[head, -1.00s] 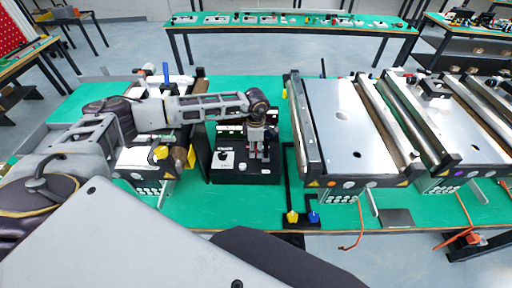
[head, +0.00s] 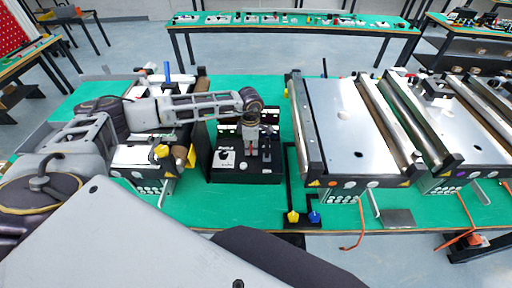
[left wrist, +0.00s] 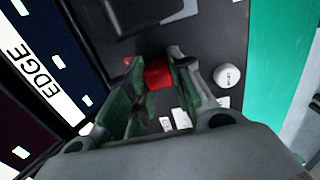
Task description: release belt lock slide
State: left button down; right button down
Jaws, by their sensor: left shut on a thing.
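My left gripper (head: 251,152) is over the black control box (head: 222,178) between the conveyors. In the left wrist view the left gripper's fingers (left wrist: 155,85) are shut on a red block (left wrist: 157,73), which looks like the lock slide's handle. The fingers hide its sides, and I cannot make out its track. A white round button (left wrist: 228,76) is to the right of the fingers on the dark panel. A dark raised part (left wrist: 130,14) is above the red block. My right gripper is not in view.
A conveyor with a pale plate (head: 338,120) stands right of the box, another conveyor (head: 155,155) left of it under my arm. A dark part (head: 266,155) rises from the box beside the gripper. Yellow and blue pieces (head: 300,216) sit near the green table's front edge.

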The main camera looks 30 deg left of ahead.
pick_arm(q)
jog(key=shift+s+a, duration=0.25)
jog(key=shift+a, duration=0.45)
jog(key=c, duration=1.2)
grip_release()
jog(key=shift+s+a, duration=0.1)
jog(key=shift+a, duration=0.05)
jog(key=shift+c, duration=0.2)
jog(key=shift+r, duration=0.1)
notch_tip(320, 180, up, 12)
